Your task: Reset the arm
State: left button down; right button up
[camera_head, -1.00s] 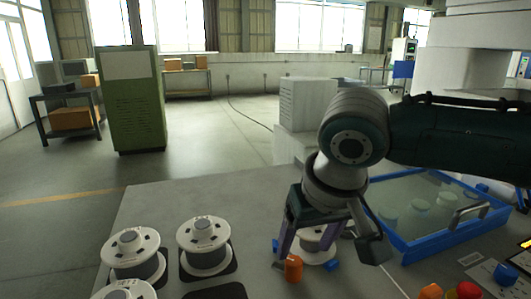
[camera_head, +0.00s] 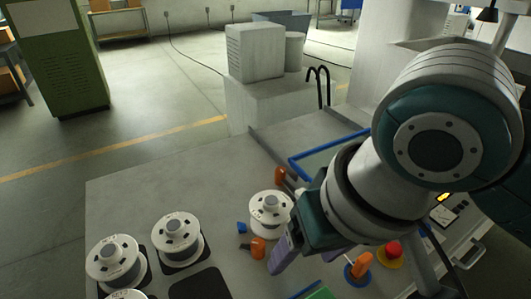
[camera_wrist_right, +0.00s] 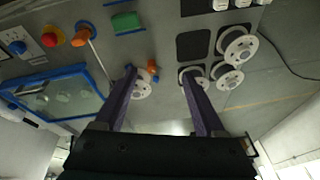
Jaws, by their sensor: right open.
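My right arm reaches in from the right in the head view, its gripper (camera_head: 312,254) pointing down, open and apparently empty, with purple fingers. In the right wrist view the two fingers (camera_wrist_right: 158,75) are spread well apart with nothing held between them. A white spool (camera_head: 270,214) stands on the grey table (camera_head: 140,196) just left of and behind the gripper. It also shows in the wrist view (camera_wrist_right: 141,88), near the left finger. My wrist hides much of the table's right side. My left gripper is out of view.
White spools (camera_head: 177,238) (camera_head: 115,260) stand on dark pads at the left. An orange-handled item (camera_head: 257,248) lies beside the near spool. The table's back left is clear.

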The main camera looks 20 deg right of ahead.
jog(key=shift+s+r, duration=0.15)
jog(key=shift+r, duration=0.05)
jog(key=shift+s, duration=0.1)
jog(key=s+d+n, duration=0.2)
jog(key=s+d, duration=0.3)
jog(key=s, duration=0.6)
notch_tip(320, 180, up, 21)
jog(key=h+p, duration=0.1)
jog(key=p, duration=1.9)
jog(key=shift+s+d+f+n, duration=0.2)
jog(key=shift+d+n, duration=0.1)
jog(key=shift+d, duration=0.15)
